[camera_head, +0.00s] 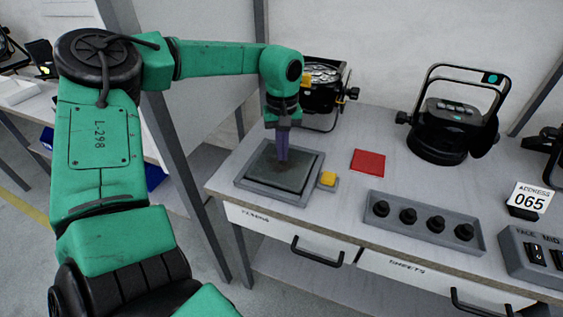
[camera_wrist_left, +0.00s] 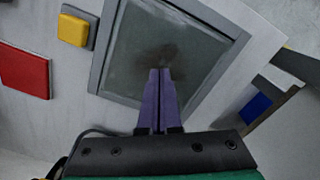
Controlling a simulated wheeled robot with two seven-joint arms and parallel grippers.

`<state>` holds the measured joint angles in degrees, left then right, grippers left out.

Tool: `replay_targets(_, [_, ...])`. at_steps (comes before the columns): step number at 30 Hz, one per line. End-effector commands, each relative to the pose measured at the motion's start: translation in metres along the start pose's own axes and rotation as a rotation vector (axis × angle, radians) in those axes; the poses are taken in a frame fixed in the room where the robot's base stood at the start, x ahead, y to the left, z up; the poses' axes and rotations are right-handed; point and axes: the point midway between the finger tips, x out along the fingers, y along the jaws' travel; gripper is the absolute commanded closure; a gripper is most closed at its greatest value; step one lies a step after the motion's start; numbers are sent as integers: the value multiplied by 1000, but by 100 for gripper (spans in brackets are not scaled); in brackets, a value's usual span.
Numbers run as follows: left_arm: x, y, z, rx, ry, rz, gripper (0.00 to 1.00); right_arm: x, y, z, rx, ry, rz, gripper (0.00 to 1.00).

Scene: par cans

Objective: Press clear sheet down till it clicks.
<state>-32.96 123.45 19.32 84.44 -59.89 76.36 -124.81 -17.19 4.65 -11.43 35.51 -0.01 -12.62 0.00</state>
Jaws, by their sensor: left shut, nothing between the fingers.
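The clear sheet (camera_head: 277,169) looks like a dark, smoky pane lying in a square grey frame (camera_head: 244,184) on the bench at the left. In the left wrist view the sheet (camera_wrist_left: 205,50) fills the frame (camera_wrist_left: 99,75), with a dark smudge near its middle. My left gripper (camera_head: 282,163) points down over the sheet, with its purple fingers closed together and empty. In the left wrist view its fingertips (camera_wrist_left: 160,72) are at the smudge. I cannot tell whether they touch the sheet. My right gripper is not in view.
A yellow block (camera_head: 328,178) sits right beside the frame, with a red square (camera_head: 368,162) further right. A grey tray (camera_head: 440,238) with several black knobs lies at the bench front. Black lamps (camera_head: 447,130) stand behind.

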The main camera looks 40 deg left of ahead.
Motion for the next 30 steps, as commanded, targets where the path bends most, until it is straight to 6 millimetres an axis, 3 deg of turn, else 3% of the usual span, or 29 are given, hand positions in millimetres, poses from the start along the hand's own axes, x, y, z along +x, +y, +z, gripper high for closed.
replay_targets(30, [16,0,0,0,0,0,100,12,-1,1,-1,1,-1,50])
